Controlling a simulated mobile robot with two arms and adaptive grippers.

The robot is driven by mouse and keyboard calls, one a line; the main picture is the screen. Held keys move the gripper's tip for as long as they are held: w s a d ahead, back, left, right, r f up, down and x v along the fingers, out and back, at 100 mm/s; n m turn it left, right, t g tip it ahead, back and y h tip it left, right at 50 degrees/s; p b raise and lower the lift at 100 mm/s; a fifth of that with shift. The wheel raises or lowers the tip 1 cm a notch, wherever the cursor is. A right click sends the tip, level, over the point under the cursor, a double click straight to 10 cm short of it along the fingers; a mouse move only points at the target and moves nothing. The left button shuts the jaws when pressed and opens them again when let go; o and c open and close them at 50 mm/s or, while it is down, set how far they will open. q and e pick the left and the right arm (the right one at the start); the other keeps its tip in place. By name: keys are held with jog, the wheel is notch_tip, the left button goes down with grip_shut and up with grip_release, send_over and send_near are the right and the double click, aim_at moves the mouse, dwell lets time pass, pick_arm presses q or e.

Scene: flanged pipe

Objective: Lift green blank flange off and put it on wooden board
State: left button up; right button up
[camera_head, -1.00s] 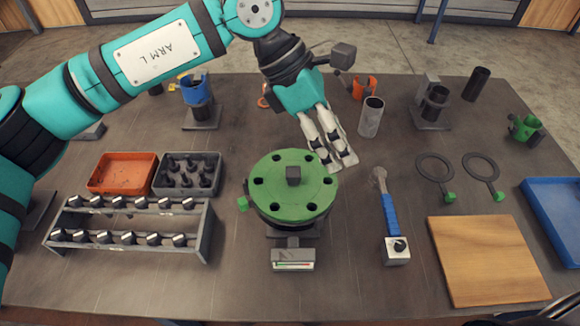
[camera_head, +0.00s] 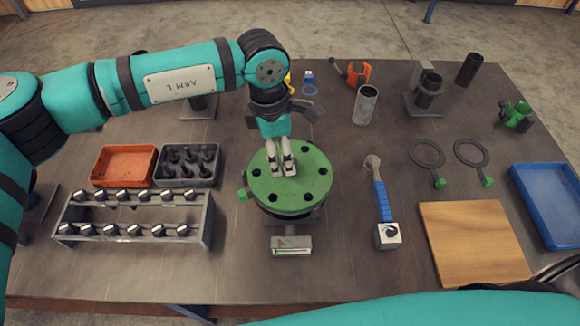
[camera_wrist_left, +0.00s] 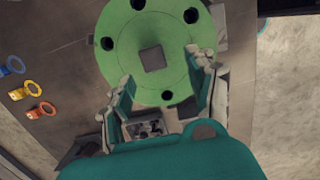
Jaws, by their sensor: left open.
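The green blank flange (camera_head: 306,186) lies flat on top of the pipe assembly in the middle of the table, with empty bolt holes around its rim. In the left wrist view the flange (camera_wrist_left: 120,50) has a dark square knob (camera_wrist_left: 152,58) at its centre. My left gripper (camera_head: 282,170) is over the flange, and its fingers hide the knob in the head view. In the left wrist view the left gripper's (camera_wrist_left: 160,88) fingers are apart, with the knob ahead between them. The wooden board (camera_head: 472,243) is empty at the front right. My right gripper is not in view.
A blue-handled wrench (camera_head: 381,200) lies between flange and board. A blue tray (camera_head: 548,205) is at the right. A bolt rack (camera_head: 130,230), orange bin (camera_head: 123,165) and grey bin (camera_head: 188,166) stand left.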

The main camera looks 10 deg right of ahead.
pick_arm(q)
jog(key=f+p, duration=0.1)
jog(key=d+f+p, duration=0.1)
jog(key=f, duration=0.1)
jog(key=f+p, duration=0.1)
jog(key=shift+w+d+f, duration=0.2)
jog(key=shift+d+f, duration=0.1)
jog(key=shift+f, duration=0.3)
grip_shut()
jog(key=shift+r, duration=0.1)
